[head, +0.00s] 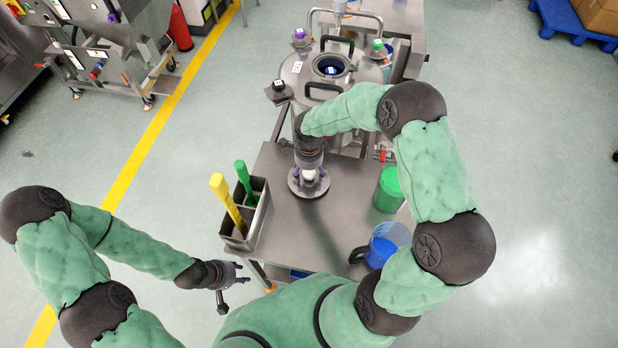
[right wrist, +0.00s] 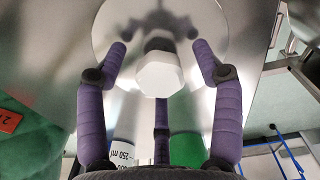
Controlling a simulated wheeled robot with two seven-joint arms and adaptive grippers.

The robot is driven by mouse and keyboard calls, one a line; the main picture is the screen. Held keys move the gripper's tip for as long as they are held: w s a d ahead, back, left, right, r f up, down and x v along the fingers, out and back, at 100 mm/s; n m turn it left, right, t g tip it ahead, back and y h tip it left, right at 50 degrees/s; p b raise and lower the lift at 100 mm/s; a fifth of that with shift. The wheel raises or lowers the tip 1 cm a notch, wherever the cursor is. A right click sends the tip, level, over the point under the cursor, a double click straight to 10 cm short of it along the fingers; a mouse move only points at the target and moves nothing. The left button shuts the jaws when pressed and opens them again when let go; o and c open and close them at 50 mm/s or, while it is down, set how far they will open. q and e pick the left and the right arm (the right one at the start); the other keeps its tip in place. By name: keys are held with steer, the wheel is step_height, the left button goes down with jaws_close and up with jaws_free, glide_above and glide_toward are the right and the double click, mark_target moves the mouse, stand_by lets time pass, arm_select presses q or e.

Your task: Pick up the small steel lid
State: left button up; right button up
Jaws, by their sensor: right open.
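The small steel lid (head: 299,191) lies flat on the steel table, a round disc partly hidden by my right gripper. In the right wrist view the lid (right wrist: 120,22) has a dark stem topped by a white knob (right wrist: 158,75). My right gripper (head: 310,178) is directly over the lid, pointing down. Its purple fingers (right wrist: 160,62) are open around the knob, with gaps between fingers and knob. My left gripper (head: 236,284) is empty beyond the table's near left corner, its fingers apart.
The steel table (head: 345,215) has a grey caddy (head: 246,236) with yellow and green handled tools at left. A green container (head: 388,190) and a blue jug (head: 383,249) stand at right. A steel vessel (head: 297,72) with a round opening stands behind.

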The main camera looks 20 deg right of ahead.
jaws_close()
steer(key=shift+w+r, duration=0.1)
steer(key=shift+r, duration=0.4)
step_height(320, 180, up, 2)
steer(key=s+a+r+p, duration=0.1)
steer(key=s+a+r, duration=0.6)
steer(key=s+r, duration=0.3)
steer(key=shift+s+p, duration=0.3)
steer(key=shift+s, duration=0.9)
